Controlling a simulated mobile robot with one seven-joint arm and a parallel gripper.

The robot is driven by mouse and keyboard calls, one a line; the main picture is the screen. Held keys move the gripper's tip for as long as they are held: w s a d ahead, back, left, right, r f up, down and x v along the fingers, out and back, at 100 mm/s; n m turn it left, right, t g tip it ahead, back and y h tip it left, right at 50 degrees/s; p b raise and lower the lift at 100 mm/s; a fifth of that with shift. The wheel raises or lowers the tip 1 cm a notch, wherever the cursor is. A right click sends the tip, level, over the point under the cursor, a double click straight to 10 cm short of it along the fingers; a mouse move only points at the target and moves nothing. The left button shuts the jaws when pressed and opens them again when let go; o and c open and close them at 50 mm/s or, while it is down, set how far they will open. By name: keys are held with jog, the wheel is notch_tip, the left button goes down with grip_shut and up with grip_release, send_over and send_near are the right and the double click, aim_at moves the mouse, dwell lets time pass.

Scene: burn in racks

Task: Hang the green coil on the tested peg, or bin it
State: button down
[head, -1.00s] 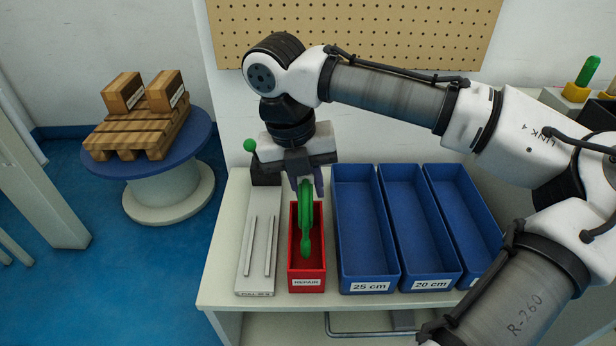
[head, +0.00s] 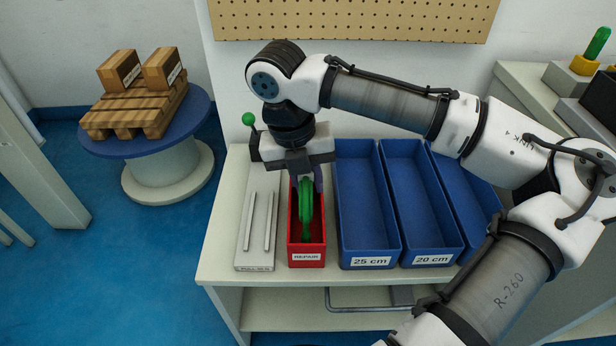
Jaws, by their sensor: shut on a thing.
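The green coil (head: 306,208) hangs from my gripper (head: 305,180), which is shut on its upper part. The gripper points down over the red bin labelled REPAIR (head: 306,257). The coil's lower part is inside the bin's outline; I cannot tell whether it touches the bottom. My gripper hides the back of the bin. The tested peg cannot be made out; a pegboard (head: 350,18) with bare holes is on the wall behind.
A grey fixture with two rods (head: 254,266) and a green-knobbed lever (head: 249,119) stands left of the red bin. Blue bins labelled 25 cm (head: 371,262) and 20 cm (head: 432,260) stand close on its right, with another blue bin (head: 470,200) beyond.

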jog(key=shift+f, duration=0.4)
dwell(0.3)
jog(key=c, duration=1.2)
grip_release()
jog(key=a+r+p, duration=0.1)
jog(key=r, duration=0.3)
jog(key=r+p, duration=0.2)
jog(key=r, duration=0.3)
jog(key=a+r+p, duration=0.1)
jog(key=r, duration=0.3)
jog(key=shift+a+r+p, duration=0.3)
jog(key=shift+p, duration=0.1)
